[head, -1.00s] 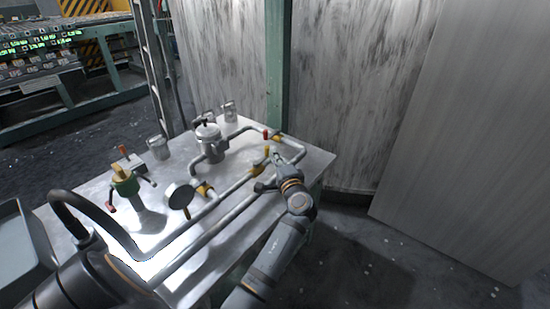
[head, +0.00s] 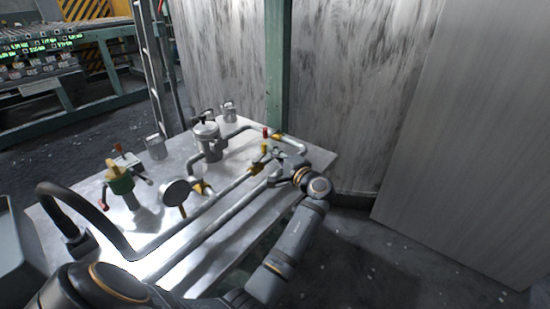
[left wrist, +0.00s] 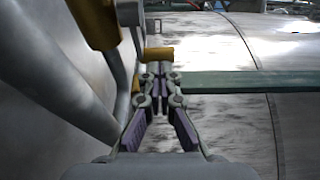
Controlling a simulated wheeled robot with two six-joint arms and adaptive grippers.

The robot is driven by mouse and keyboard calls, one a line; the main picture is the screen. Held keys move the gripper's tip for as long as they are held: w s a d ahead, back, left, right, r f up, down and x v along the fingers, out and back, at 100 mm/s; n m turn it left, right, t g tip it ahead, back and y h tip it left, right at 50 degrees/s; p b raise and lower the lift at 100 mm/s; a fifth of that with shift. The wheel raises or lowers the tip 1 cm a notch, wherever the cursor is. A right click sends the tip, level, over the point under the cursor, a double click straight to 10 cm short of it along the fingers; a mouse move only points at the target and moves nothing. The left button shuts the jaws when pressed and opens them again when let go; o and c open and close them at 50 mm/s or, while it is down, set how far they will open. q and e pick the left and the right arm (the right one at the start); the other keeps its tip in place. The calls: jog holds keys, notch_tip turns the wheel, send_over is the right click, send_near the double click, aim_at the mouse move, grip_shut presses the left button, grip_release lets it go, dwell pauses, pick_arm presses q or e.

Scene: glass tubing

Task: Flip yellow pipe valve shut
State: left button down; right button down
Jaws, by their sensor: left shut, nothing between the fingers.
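The yellow-handled pipe valve sits on the middle pipe run of the metal table. Its yellow handle (head: 264,149) stands up from the pipe, above a yellow fitting (head: 257,167). My left gripper (head: 276,153) is shut and empty, just right of that handle; whether it touches the handle I cannot tell. In the left wrist view the shut fingers (left wrist: 158,75) point away from the camera. A yellow part (left wrist: 98,22) shows at upper left, and another yellow piece (left wrist: 157,54) lies just beyond the fingertips. My right gripper is not in view.
A red-handled valve (head: 265,132) stands close behind the yellow one. A round gauge (head: 175,192), a green valve body (head: 121,182) and a grey canister (head: 207,138) stand further left on the table (head: 228,242). A streaked metal wall (head: 350,90) rises behind.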

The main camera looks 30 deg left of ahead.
pick_arm(q)
jog(key=shift+w+a+f+n+g+y+b, duration=0.1)
jog(key=shift+w+a+n+g+y+b, duration=0.1)
jog(key=shift+n+g+b, duration=0.3)
jog(key=shift+w+a+f+n+g+y+b, duration=0.1)
jog(key=shift+a+n+g+y+b, duration=0.15)
jog(key=shift+g, duration=0.35)
jog(key=shift+a+r+n+g+b, duration=0.1)
jog(key=shift+a+n+g+b, duration=0.25)
jog(key=shift+n+g, duration=0.5)
jog(key=shift+a+g, duration=0.2)
jog(key=shift+g, duration=0.15)
jog(key=shift+a+r, duration=0.1)
jog(key=shift+a, duration=0.1)
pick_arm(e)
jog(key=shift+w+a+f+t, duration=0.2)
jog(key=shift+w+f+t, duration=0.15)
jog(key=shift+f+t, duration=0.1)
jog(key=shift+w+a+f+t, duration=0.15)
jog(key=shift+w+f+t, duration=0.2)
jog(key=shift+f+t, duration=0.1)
pick_arm(q)
jog(key=shift+w, duration=0.1)
